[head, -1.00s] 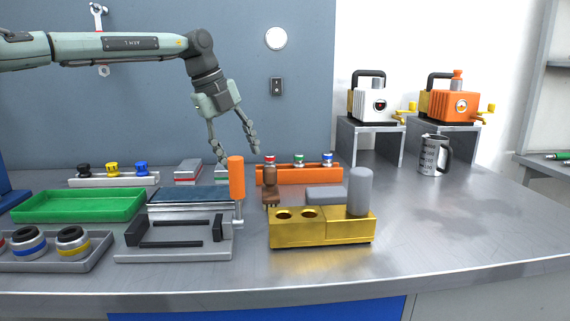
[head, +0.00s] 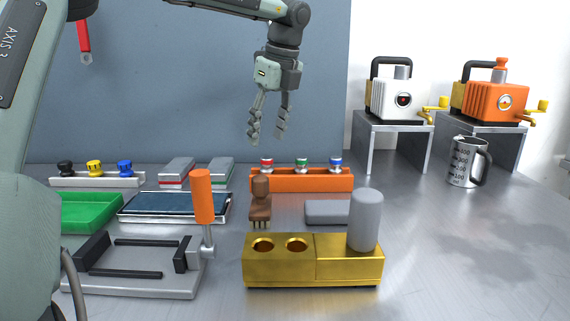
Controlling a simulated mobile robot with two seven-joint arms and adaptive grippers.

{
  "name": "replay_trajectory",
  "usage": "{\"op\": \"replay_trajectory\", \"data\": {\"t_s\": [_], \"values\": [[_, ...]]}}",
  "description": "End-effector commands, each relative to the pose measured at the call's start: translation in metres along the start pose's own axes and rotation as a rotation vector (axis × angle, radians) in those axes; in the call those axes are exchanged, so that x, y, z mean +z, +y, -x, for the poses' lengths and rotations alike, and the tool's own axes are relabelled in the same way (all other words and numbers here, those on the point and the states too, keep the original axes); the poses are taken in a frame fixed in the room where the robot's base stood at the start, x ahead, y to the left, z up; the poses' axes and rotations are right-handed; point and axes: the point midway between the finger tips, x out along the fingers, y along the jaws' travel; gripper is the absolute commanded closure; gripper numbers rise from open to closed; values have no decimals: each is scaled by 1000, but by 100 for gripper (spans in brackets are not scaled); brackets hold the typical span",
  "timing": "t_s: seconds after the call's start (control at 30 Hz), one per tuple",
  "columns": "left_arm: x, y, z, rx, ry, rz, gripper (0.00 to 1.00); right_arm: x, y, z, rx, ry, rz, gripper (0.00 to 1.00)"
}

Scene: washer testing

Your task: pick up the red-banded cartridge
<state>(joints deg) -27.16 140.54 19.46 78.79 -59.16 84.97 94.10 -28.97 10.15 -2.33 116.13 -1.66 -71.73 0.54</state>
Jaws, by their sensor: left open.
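A small red-banded piece with a pale top, which I take for the red-banded cartridge (head: 266,164), stands upright at the left end of an orange rack (head: 318,181). A green-banded piece (head: 301,164) and a blue-banded piece (head: 335,164) stand in the same rack. My left gripper (head: 268,140) is open and empty, fingers pointing down. In the picture its tips lie just above the red-banded piece, apart from it; the exact depth gap is hard to tell. My right gripper is not in view.
A brown brush (head: 260,200) and an orange-handled clamp fixture (head: 203,197) stand in front of the rack. A gold block (head: 280,270) with a grey cylinder (head: 365,220) is nearer. Grey boxes with red (head: 176,173) and green stripes (head: 214,173) lie left.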

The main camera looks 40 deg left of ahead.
Motion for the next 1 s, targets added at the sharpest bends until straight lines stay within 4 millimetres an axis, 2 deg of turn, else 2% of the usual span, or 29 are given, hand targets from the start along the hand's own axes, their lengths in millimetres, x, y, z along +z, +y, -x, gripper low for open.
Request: {"op": "replay_trajectory", "data": {"t_s": [0.37,0.63,0.93,1.0], "values": [[-1,-2,-34,2,4,-1,48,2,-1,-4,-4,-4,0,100],[-2,-8,-71,1,2,0,48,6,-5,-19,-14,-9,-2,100],[-2,-8,-78,-1,1,1,48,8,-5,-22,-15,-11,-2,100],[-2,-8,-78,-1,1,0,55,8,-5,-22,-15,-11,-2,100]]}}
